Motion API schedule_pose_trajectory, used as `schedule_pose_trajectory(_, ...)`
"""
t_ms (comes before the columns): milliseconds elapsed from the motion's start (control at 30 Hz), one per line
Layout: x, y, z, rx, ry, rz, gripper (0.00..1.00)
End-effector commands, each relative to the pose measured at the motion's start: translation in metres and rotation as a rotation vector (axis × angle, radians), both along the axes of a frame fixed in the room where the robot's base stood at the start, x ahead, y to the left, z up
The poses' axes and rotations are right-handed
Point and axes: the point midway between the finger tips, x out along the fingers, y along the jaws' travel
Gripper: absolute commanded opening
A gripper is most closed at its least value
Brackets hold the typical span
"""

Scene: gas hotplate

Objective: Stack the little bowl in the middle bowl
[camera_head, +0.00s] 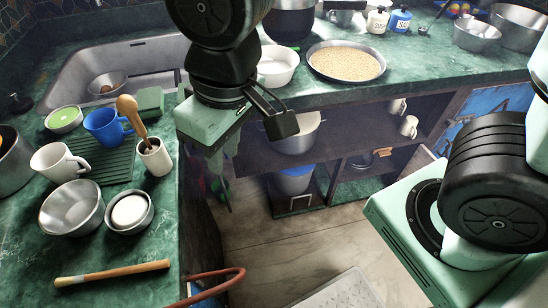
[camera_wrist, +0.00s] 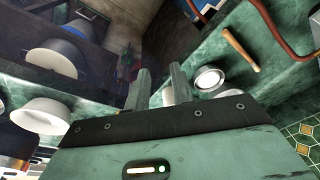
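A small metal bowl (camera_head: 147,219) with a pale, whitish inside stands on the left green counter. A wider metal bowl (camera_head: 72,207) stands just left of it. They are side by side, not stacked. In the wrist view the small bowl (camera_wrist: 208,79) shows right of the fingers, and the wider bowl (camera_wrist: 228,91) is partly hidden behind my gripper's body. My gripper (camera_wrist: 160,88) is open, with its fingers apart and nothing held between them. In the head view it hangs beyond the counter's right edge, to the upper right of both bowls.
A white mug (camera_head: 58,163), a blue mug (camera_head: 104,127) and a utensil cup (camera_head: 155,158) with a wooden spoon stand behind the bowls. A red curved handle (camera_head: 205,287) crosses the counter edge. More metal bowls (camera_head: 477,36) stand at the far right.

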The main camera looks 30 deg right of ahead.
Motion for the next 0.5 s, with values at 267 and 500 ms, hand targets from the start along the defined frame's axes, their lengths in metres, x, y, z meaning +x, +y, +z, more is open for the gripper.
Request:
schedule_pose_trajectory(267,-0.055,-0.069,-0.007,-0.083,0.078,0.058,0.38)
schedule_pose_trajectory(500,-0.057,-0.07,-0.007,-0.084,0.082,0.061,0.38)
